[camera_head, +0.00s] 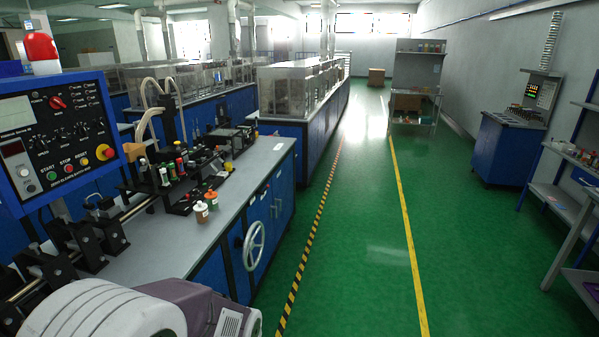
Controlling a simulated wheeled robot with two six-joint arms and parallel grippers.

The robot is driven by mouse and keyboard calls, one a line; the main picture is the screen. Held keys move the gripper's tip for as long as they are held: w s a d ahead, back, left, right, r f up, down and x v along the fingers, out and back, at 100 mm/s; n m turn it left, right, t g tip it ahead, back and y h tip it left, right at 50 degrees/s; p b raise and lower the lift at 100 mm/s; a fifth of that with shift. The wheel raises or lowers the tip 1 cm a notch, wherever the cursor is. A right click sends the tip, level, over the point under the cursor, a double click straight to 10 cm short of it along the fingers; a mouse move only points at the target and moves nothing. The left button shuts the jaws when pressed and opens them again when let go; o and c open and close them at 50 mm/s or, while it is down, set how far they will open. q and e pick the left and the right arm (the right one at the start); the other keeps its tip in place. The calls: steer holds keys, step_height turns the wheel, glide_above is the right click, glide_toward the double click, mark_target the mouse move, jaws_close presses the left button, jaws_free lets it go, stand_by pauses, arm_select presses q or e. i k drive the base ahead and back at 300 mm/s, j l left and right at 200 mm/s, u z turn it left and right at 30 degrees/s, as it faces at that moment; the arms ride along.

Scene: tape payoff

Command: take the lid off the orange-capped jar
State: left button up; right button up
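The cap on the nearer jar appears to be seated. Both jars are small in the picture, so fine details cannot be told. Neither of my grippers shows in the head view.
A control panel (58,135) with a red beacon stands at the left. Black fixtures and several small bottles (172,172) sit behind the jars. A white and purple rounded object (185,312) fills the lower left. A handwheel (253,245) juts from the bench front. Green floor lies clear to the right.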

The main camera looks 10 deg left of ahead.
mark_target(211, 193)
steer(key=i+u, duration=0.3)
steer(key=i, duration=0.2)
steer(key=i+l+u, duration=0.25)
steer(key=i, duration=0.2)
steer(key=i+l+u, duration=0.3)
steer(key=i, duration=0.2)
steer(key=i+u, duration=0.25)
steer(key=u, duration=0.25)
steer(key=i+l+u, duration=0.15)
steer(key=u, duration=0.3)
steer(key=i+l+u, duration=0.25)
steer(key=u, duration=0.25)
steer(key=i+l+u, duration=0.25)
steer(key=u, duration=0.25)
steer(key=i+l+u, duration=0.1)
steer(key=l+u, duration=0.7)
steer(key=u, duration=0.15)
steer(key=i+l+u, duration=0.2)
steer(key=k+l, duration=0.1)
